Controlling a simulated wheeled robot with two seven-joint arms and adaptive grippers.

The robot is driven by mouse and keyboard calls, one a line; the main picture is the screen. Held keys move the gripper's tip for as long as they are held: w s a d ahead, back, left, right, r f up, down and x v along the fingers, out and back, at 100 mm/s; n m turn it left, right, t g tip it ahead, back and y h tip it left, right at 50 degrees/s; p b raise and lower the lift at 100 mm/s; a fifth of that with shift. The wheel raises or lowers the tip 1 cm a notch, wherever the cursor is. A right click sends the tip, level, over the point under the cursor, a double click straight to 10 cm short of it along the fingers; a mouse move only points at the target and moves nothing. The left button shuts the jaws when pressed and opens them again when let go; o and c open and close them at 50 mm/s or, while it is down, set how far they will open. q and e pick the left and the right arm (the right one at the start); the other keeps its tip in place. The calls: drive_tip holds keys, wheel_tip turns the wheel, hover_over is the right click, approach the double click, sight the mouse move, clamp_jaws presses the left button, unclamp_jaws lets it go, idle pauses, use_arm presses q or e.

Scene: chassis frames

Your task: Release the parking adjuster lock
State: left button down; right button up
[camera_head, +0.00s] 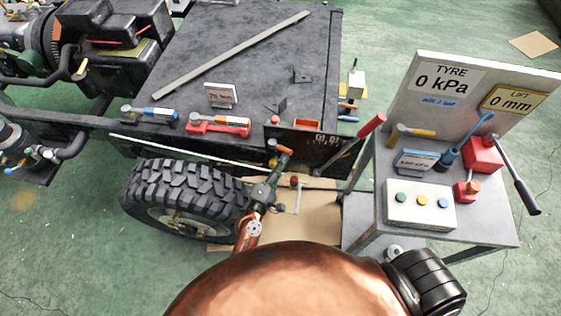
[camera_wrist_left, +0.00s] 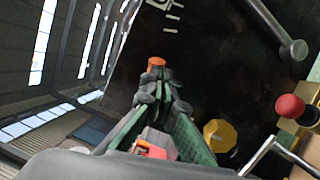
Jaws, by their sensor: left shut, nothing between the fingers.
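My left gripper (camera_head: 274,176) is shut and empty beside the wheel, at the open side of the dark chassis. Its closed fingertips also show in the left wrist view (camera_wrist_left: 161,84). An orange-tipped dark part (camera_wrist_left: 156,62) shows just past the fingertips; I cannot tell whether they touch it. A yellow knob (camera_wrist_left: 219,136), a red ball knob (camera_wrist_left: 290,106) and a bent silver crank (camera_wrist_left: 268,152) are to the right in that view. The red knob (camera_head: 294,180) also shows in the head view. No readable label tells which part is the parking adjuster lock. My right gripper is out of view.
The knobbly tyre (camera_head: 180,190) stands left of my gripper. A grey trolley (camera_head: 365,208) with gauges, tools and a button box (camera_head: 420,204) stands at the right. A long red-handled lever (camera_head: 371,126) rises between them.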

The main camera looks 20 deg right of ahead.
use_arm(q)
drive_tip(key=shift+d, duration=0.15)
idle(0.3)
drive_tip(key=shift+s, duration=0.1)
drive_tip(key=s+a+f, duration=0.2)
drive_tip(key=s+a, duration=0.4)
drive_tip(key=s, duration=0.5)
drive_tip(key=shift+s, duration=0.25)
